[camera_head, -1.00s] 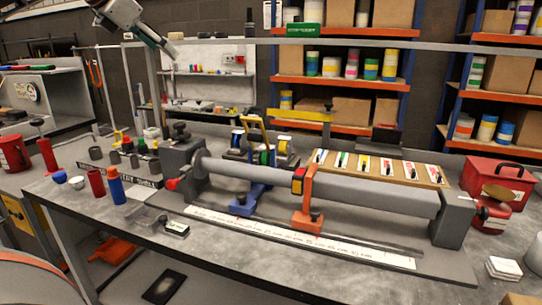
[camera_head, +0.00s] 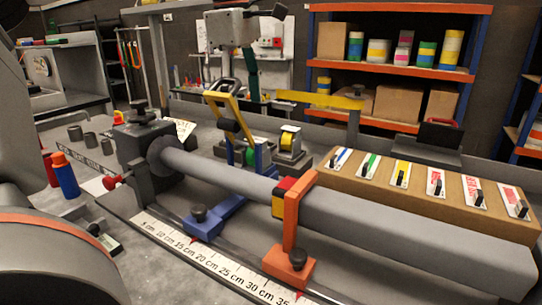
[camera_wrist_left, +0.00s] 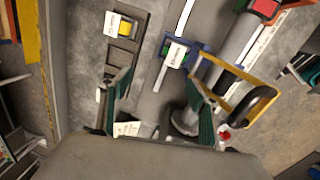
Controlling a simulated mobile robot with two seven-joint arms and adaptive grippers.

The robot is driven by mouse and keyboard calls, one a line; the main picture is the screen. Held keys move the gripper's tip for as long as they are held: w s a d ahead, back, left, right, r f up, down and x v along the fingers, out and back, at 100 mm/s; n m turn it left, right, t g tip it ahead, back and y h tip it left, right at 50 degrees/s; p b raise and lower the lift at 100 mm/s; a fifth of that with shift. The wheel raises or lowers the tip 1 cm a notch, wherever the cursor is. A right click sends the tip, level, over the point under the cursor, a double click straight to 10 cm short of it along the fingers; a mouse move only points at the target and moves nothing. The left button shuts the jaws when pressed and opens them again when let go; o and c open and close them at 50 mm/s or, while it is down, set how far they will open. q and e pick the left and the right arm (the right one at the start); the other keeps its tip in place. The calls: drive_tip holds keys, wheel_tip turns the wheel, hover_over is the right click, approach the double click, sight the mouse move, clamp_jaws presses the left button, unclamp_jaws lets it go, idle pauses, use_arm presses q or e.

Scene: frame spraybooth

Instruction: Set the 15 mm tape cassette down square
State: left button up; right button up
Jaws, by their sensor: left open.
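My left gripper (camera_head: 252,84) hangs above the far side of the bench. In the left wrist view its green fingers (camera_wrist_left: 158,82) are spread apart with nothing between them. A yellow tape cassette (camera_head: 290,141) sits in a dark grey rack beyond the tube; it also shows in the wrist view (camera_wrist_left: 125,28). I cannot read which is 15 mm. My right gripper is not in view.
A grey tube (camera_head: 225,175) crosses the bench, held by a block (camera_head: 140,150) and an orange clamp (camera_head: 290,250). A cardboard box (camera_head: 400,200) with tagged cards stands at right. A yellow bar (camera_head: 320,100) spans behind. A ruler (camera_head: 215,262) lies in front.

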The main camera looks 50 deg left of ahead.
sight(256, 139)
use_arm(q)
drive_tip(key=d+f+m+g, duration=0.1)
drive_tip(key=d+f, duration=0.1)
drive_tip(key=d, duration=0.1)
drive_tip(key=shift+s+f, duration=0.1)
drive_tip(key=shift+f, duration=0.05)
drive_tip(key=shift+s+d+f+m+g, duration=0.1)
drive_tip(key=shift+d+f+m+g, duration=0.1)
drive_tip(key=shift+m+g, duration=0.1)
drive_tip(key=shift+s+f, duration=0.1)
drive_tip(key=shift+f, duration=0.25)
drive_tip(key=f+b, duration=0.1)
drive_tip(key=f, duration=0.3)
drive_tip(key=f+b, duration=0.1)
drive_tip(key=f, duration=0.1)
drive_tip(key=shift+w+f+b, duration=0.2)
drive_tip(key=shift+w+b, duration=0.1)
drive_tip(key=shift+w, duration=0.1)
drive_tip(key=shift+f, duration=0.3)
drive_tip(key=shift+s+r, duration=0.1)
drive_tip(key=shift+r, duration=0.05)
drive_tip(key=c, duration=1)
drive_tip(key=shift+c, duration=1.2)
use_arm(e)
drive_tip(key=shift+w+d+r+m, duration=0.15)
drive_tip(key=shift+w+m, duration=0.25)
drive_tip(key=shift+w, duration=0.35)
